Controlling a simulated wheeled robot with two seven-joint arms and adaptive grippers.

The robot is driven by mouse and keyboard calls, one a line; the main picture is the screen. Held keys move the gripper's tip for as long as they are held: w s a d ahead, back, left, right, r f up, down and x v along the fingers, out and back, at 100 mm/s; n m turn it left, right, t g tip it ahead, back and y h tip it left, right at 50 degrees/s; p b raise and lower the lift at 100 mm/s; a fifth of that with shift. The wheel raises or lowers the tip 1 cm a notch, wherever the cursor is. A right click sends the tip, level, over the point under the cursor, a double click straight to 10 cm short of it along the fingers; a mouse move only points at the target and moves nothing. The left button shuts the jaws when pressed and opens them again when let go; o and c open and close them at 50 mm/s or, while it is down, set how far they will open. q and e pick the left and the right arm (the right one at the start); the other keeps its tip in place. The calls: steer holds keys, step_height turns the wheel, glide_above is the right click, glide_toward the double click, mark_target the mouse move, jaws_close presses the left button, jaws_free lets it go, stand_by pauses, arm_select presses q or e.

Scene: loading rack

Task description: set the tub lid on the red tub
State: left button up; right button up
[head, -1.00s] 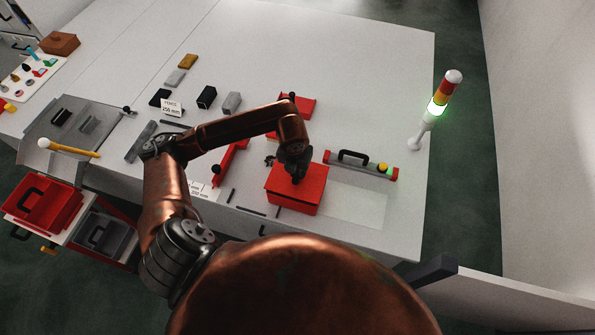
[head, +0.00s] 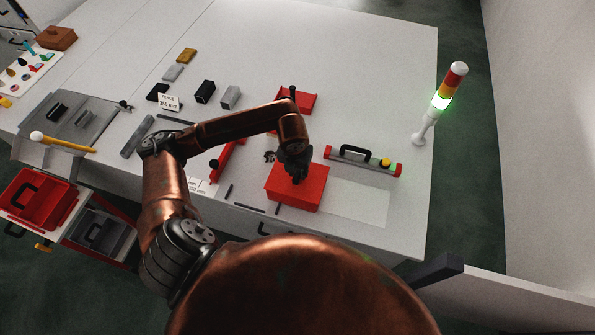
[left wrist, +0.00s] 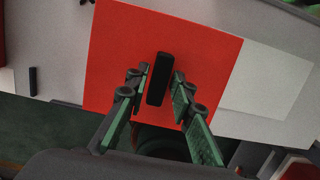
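A red box-shaped tub (head: 290,202) stands near the front edge of the white table. The flat red lid (left wrist: 205,60) covers its top and appears seated, though the seam is too small to make out. The lid has a black bar handle (left wrist: 157,80). My left gripper (head: 297,178) is directly above the lid, pointing down. In the left wrist view my left gripper (left wrist: 161,80) is open, with one finger on each side of the handle and a narrow gap on both sides. My right gripper is not in view.
A red-ended level (head: 362,161) with a black handle lies behind and right of the tub. A pale rectangle (head: 360,202) on the table to its right is empty. A signal tower (head: 440,105) stands at the right edge.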

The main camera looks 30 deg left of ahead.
arm_select(q)
steer(key=shift+o, duration=1.3)
steer(key=shift+r, duration=0.25)
step_height(320, 180, up, 11)
steer(key=s, duration=0.1)
steer(key=shift+s+d+r, duration=0.15)
steer(key=shift+s+d, duration=0.05)
steer(key=shift+s, duration=0.2)
